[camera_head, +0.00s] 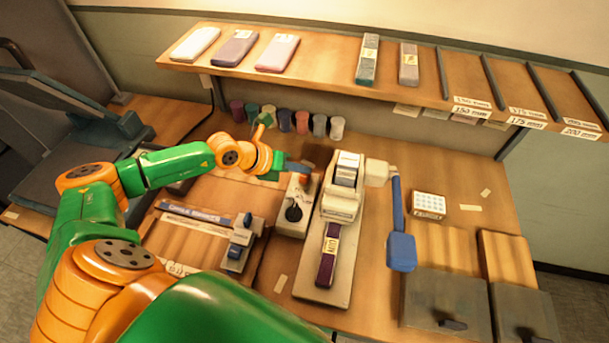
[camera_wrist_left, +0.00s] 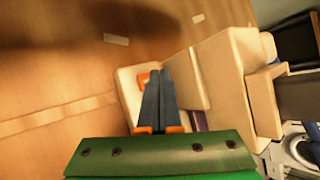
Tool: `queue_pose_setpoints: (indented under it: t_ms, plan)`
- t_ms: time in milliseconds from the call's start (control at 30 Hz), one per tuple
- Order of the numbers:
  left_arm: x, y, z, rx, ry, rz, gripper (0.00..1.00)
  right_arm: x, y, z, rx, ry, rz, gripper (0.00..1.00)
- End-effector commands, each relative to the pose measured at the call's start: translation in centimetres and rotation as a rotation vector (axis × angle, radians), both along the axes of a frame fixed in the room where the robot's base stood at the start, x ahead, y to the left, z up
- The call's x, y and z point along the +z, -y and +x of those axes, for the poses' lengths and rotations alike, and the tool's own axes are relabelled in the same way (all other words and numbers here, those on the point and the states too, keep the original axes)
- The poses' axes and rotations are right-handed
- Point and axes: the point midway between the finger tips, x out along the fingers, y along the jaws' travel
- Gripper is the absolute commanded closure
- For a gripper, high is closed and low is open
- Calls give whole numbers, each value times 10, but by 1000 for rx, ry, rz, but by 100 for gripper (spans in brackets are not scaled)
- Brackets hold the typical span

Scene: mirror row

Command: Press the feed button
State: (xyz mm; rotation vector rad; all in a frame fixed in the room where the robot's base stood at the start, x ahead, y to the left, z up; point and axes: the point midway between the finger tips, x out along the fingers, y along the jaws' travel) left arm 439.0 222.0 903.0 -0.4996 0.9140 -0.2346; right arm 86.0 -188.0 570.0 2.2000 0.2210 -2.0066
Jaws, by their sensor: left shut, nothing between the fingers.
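A pale control box (camera_head: 294,223) with a black knob (camera_head: 293,213) stands on the bench beside a pale machine (camera_head: 336,205). An orange-red button (camera_head: 304,181) shows small at the far end of the control box, close to my left fingertips. My left gripper (camera_head: 308,168) is shut and empty, its dark fingers at that end of the box. In the left wrist view the shut fingertips (camera_wrist_left: 160,72) lie over the box, and an orange button (camera_wrist_left: 143,84) shows just left of them, partly covered. I cannot tell whether the fingers touch it. My right gripper is not in view.
A blue paddle-like lever (camera_head: 401,250) is at the machine's right. Several coloured cylinders (camera_head: 285,121) stand behind my left gripper. A shelf (camera_head: 330,75) with packets crosses the back. A small fixture (camera_head: 239,242) with a blue part lies to the left of the box.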

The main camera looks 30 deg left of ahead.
Motion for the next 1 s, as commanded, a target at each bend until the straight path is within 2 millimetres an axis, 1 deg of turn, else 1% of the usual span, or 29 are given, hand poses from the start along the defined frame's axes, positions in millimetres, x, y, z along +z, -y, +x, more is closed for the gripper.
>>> queue_pose_setpoints:
  t_ms: [300,567,1000]
  plan:
    - [0,0,0,0,0,0,100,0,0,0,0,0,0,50]
    - [-9,0,0,0,-1,1,100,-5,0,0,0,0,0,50]
    - [-10,0,0,0,0,0,100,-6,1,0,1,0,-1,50]
